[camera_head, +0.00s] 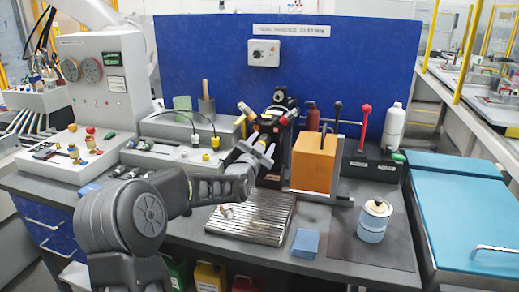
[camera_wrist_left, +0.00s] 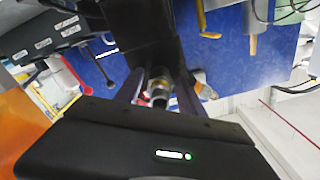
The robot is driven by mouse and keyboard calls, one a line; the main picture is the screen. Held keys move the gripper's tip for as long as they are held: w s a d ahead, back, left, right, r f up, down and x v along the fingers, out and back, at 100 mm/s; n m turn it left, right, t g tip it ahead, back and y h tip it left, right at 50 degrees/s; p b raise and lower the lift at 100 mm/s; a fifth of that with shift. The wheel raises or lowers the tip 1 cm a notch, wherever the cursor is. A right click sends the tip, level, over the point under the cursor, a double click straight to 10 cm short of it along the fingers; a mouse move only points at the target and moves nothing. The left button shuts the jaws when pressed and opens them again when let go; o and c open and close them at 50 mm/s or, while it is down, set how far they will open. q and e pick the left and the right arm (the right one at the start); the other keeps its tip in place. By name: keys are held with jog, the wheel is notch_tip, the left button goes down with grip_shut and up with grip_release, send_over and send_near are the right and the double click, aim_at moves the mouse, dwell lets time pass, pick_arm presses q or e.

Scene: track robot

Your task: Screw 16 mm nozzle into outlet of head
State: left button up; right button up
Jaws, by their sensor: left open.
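The black head (camera_head: 280,115) stands at the back middle of the bench, in front of the blue panel. My left gripper (camera_head: 258,150) is close to the front of the head, with its fingers apart. In the left wrist view, a metallic cylindrical fitting (camera_wrist_left: 158,90) shows between the open fingers of the left gripper (camera_wrist_left: 157,95). I cannot tell whether it is the outlet or a nozzle, or whether a finger touches it. Several nozzle-like fittings (camera_head: 132,172) lie at the left of the bench. A small silvery piece (camera_head: 226,211) lies on the ribbed tray. My right gripper is not in view.
The ribbed metal tray (camera_head: 250,232) lies below the head. An orange block (camera_head: 313,163) and levers stand right of it. A grey control box (camera_head: 105,80) is at the left.

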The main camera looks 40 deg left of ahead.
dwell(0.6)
pick_arm(q)
jog(key=shift+s+d+f+b, duration=0.1)
jog(key=shift+s+d+b, duration=0.05)
jog(key=shift+s+b, duration=0.35)
jog(key=shift+s+d, duration=0.15)
jog(key=shift+s, duration=0.15)
jog(key=shift+b, duration=0.65)
